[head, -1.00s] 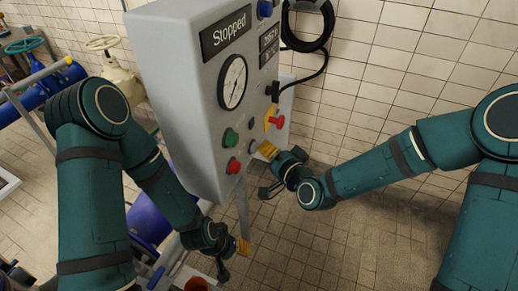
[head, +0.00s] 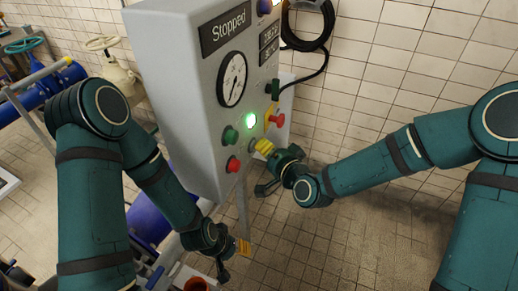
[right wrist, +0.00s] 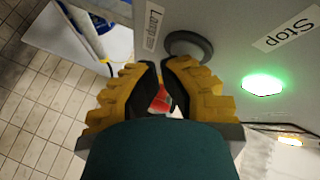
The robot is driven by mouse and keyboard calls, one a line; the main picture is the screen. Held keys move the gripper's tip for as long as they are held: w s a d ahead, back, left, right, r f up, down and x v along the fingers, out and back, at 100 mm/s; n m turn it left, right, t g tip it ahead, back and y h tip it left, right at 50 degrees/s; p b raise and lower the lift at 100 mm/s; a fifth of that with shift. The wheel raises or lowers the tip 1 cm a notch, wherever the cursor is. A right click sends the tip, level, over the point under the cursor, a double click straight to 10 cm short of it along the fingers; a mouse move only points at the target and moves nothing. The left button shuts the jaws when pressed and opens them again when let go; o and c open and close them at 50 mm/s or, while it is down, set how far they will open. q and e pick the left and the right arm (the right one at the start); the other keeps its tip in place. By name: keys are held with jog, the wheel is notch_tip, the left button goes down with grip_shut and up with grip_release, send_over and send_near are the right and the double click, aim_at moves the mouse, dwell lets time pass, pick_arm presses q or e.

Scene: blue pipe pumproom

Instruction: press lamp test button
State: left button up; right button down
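The grey control panel (head: 170,90) stands in the middle of the head view, with a "Stopped" display and a dial. In the right wrist view, a round grey button (right wrist: 190,43) sits beside a label (right wrist: 153,27) that reads "Lamp" and is partly cut off. A green lamp (head: 251,121) above glows. My left gripper (head: 243,248) hangs low below the panel, its finger gap unclear.
A green button (head: 231,135), a red button (head: 234,165) and a red switch on yellow (head: 276,120) sit close by on the panel. A black cable (head: 308,30) hangs on the tiled wall behind. Blue pipes (head: 50,85) run at the left.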

dwell(0.4)
jog(key=shift+s+d, duration=0.1)
jog(key=shift+d, duration=0.25)
jog(key=shift+d+b, duration=0.1)
jog(key=shift+b, duration=0.2)
jog(key=d, duration=0.2)
jog(key=s+d, duration=0.2)
jog(key=d, duration=0.1)
jog(key=shift+d+b, duration=0.3)
dwell(0.6)
